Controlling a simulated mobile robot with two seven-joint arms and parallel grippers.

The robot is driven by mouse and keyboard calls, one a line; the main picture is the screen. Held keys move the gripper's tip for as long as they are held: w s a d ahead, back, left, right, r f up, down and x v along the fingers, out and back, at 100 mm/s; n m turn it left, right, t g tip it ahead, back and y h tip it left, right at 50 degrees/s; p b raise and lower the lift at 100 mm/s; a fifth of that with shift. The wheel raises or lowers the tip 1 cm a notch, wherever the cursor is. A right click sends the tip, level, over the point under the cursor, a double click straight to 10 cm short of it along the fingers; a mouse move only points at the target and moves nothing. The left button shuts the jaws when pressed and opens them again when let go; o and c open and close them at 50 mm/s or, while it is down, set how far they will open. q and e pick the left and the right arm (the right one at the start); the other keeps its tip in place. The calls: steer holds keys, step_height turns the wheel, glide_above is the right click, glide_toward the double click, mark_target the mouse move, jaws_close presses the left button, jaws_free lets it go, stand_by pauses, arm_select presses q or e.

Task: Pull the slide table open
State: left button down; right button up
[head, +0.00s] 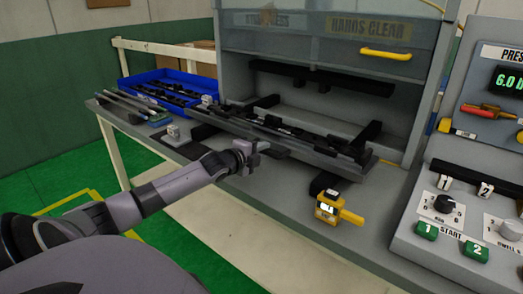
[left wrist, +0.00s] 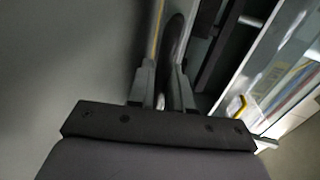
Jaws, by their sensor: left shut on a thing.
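The slide table (head: 315,158) is a long grey plate with dark fixtures on it, standing at the mouth of the grey press. Its front part sits out over the bench. My left gripper (head: 250,150) is at the table's front edge, towards its left end. In the left wrist view, the two fingers (left wrist: 165,90) are closed on a dark rounded bar (left wrist: 173,45), which looks like the slide table's handle. In the head view the gripper hides most of this grip. My right gripper is not in view.
A yellow device (head: 328,208) stands on the bench in front of the slide table. A blue bin (head: 160,83) of dark parts is at the back left. The press guard with a yellow handle (head: 385,54) is raised above. A control panel (head: 450,245) stands at the right.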

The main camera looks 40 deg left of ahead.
arm_select(q)
steer(key=c, duration=1.2)
jaws_free()
steer(key=shift+s, duration=0.1)
steer(key=shift+v, duration=3.45)
steer(key=shift+s, duration=0.1)
